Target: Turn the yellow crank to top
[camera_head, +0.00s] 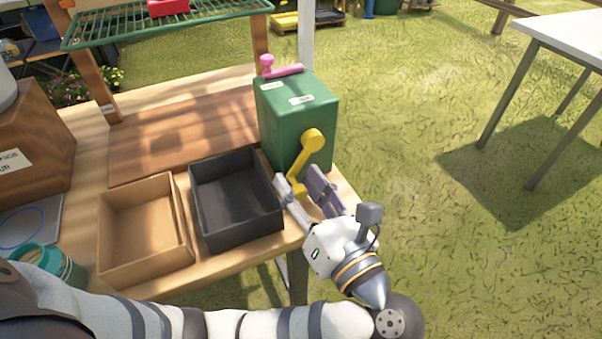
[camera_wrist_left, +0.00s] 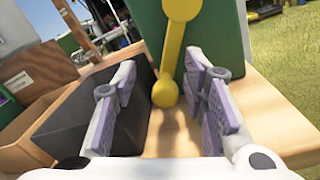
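The yellow crank (camera_head: 309,150) is on the front face of a green box (camera_head: 295,112) at the table's right end. Its round hub is at the upper right, and its arm slants down to a knob at the lower left, so it points downward. My left gripper (camera_head: 306,189) is open just in front of the crank's lower end. In the left wrist view the crank (camera_wrist_left: 174,45) hangs down between the open fingers (camera_wrist_left: 165,100), with its knob (camera_wrist_left: 165,93) between them. I cannot see finger contact. My right gripper is not in view.
A black tray (camera_head: 278,229) and a brown tray (camera_head: 186,252) stand left of the gripper on the wooden table (camera_head: 230,261). A pink crank (camera_head: 284,71) is on top of the green box.

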